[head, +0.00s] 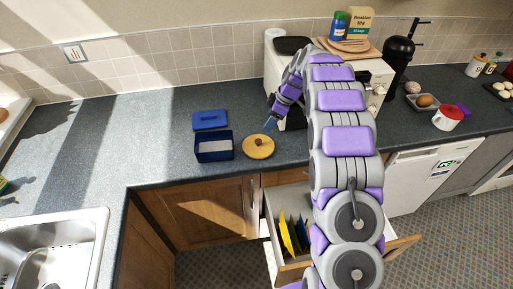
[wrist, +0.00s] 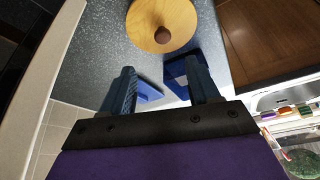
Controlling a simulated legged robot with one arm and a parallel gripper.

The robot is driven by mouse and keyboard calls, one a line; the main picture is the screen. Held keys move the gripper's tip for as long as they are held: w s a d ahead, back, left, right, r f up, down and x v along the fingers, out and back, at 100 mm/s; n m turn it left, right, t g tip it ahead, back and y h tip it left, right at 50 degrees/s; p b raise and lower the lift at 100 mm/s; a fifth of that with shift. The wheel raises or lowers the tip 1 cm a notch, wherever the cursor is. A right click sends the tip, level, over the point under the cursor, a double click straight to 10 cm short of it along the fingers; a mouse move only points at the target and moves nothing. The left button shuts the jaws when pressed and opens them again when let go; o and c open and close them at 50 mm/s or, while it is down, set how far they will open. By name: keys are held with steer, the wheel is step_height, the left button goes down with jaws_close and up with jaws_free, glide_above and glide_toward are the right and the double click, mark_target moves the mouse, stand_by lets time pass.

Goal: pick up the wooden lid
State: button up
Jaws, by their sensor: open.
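The wooden lid (head: 258,146) is a round, light-wood disc with a dark brown knob, lying flat on the dark counter. It also shows at the top of the wrist view (wrist: 162,24), ahead of my fingers. My gripper (head: 270,123) is just above and behind the lid in the head view, apart from it as far as I can tell. In the wrist view my gripper (wrist: 160,88) has its two blue fingers spread with nothing between them. The lid's knob (wrist: 162,35) lies beyond the fingertips.
A blue box (head: 214,148) stands left of the lid, with a blue lid (head: 210,120) behind it. A white appliance (head: 290,62) stands close behind my gripper. An open drawer (head: 290,235) is below the counter edge. The counter at left (head: 130,130) is free.

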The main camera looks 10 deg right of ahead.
glide_toward(258, 140)
steer(key=f, duration=0.1)
steer(key=w+f, duration=0.1)
steer(key=shift+a+f+b, duration=0.2)
steer(key=shift+f+b, duration=0.1)
steer(key=shift+b, duration=0.05)
steer(key=shift+d+f, duration=0.15)
steer(key=shift+f, duration=0.4)
steer(key=a+f, duration=0.2)
steer(key=f, duration=0.1)
steer(key=a+f+b, duration=0.1)
steer(key=shift+f, duration=0.4)
steer(key=shift+d+r, duration=0.1)
steer(key=shift+d, duration=0.25)
steer(key=c, duration=0.4)
steer(key=shift+a, duration=0.25)
steer(key=c, duration=0.6)
jaws_close()
